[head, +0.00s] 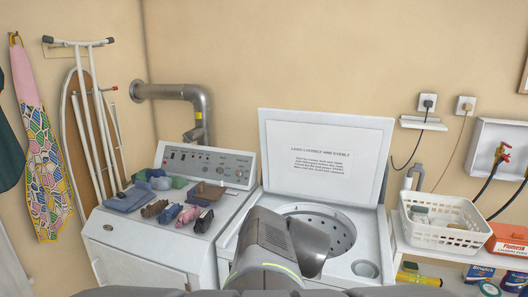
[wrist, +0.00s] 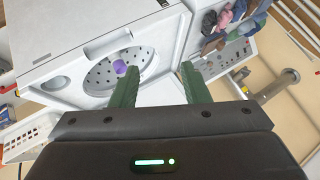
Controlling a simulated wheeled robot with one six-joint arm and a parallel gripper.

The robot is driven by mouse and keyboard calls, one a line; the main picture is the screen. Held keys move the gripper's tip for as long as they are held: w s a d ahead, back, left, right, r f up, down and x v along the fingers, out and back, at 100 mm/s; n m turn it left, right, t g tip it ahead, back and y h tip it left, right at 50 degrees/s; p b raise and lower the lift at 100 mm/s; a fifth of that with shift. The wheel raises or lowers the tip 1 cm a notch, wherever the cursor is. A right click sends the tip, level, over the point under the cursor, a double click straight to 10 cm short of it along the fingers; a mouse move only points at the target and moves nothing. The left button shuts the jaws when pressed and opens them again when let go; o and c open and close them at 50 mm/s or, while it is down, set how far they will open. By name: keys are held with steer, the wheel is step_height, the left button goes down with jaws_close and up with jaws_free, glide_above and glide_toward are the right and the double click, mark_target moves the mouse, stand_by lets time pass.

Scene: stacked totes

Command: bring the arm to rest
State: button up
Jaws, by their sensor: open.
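My gripper (wrist: 163,64) shows in the wrist view with its two green fingers apart and nothing between them. Beyond the fingers is the top-loading washer (wrist: 60,90) with its drum (wrist: 102,78) open. A purple item (wrist: 119,67) lies in the drum. In the head view my dark arm stands in front of the washer (head: 372,240) and covers part of its front and drum (head: 338,238). The fingers cannot be made out in that view.
The washer's lid (head: 325,180) stands raised. A dryer (head: 150,240) at left carries several folded and rolled clothes (head: 165,212). A white basket (head: 440,238) and an orange box (head: 508,240) stand on the right.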

steer(key=shift+s+a, duration=0.5)
steer(key=shift+s, duration=0.05)
steer(key=shift+f, duration=0.1)
